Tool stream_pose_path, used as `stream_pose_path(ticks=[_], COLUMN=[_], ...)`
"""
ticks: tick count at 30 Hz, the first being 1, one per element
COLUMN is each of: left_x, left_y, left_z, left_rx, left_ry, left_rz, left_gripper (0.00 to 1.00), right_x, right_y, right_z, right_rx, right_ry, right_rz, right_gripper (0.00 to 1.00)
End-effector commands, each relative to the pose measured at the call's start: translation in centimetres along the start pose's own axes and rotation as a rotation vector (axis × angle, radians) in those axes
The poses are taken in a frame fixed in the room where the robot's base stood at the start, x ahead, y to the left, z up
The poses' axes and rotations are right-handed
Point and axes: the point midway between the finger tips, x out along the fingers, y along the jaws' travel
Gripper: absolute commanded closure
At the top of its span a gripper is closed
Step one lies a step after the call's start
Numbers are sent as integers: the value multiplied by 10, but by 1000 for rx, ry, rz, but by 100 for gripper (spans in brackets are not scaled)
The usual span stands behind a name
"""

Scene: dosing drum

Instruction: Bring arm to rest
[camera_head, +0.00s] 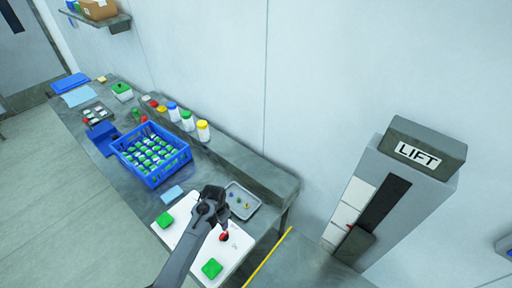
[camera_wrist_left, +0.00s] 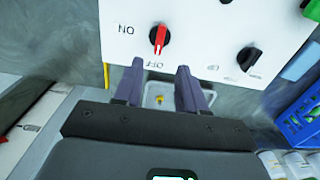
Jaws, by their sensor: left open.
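My left gripper (camera_head: 212,207) is open and empty above the white control panel (camera_head: 189,252) in the camera_head view. In the wrist view its two dark fingers (camera_wrist_left: 161,82) are spread, apart from the red knob (camera_wrist_left: 158,39). The knob's red bar stands nearly upright in that view, its lower end toward the OFF label; ON is to its left. The red knob also shows just below the gripper in the head view (camera_head: 224,237). A black knob (camera_wrist_left: 250,58) is on the same panel. My right gripper is not in view.
A grey tray (camera_head: 252,201) with small items lies just right of the gripper. A blue crate (camera_head: 152,181) of green-capped containers and several bottles (camera_head: 203,131) stand farther back. The panel has green buttons (camera_head: 212,268). The LIFT unit (camera_head: 418,153) stands at right; the floor left is clear.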

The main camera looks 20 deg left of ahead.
Motion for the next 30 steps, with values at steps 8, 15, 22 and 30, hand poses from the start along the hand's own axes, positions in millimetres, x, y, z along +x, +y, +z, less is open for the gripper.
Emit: stream_pose_path(ticks=[8, 15, 22, 30], left_x=[-1, -27, -79, -134], left_y=[9, 54, 118, 166], left_z=[31, 96, 163, 213], left_rx=[-17, -33, -44, -64], left_ry=[27, 110, 211, 288], left_rz=[-54, -120, -112, -61], left_gripper=[60, 60, 60, 60], right_x=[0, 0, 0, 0], right_y=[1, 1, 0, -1], right_z=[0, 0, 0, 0], right_rx=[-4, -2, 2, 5], right_ry=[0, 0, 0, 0], right_rz=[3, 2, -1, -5], right_gripper=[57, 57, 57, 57])
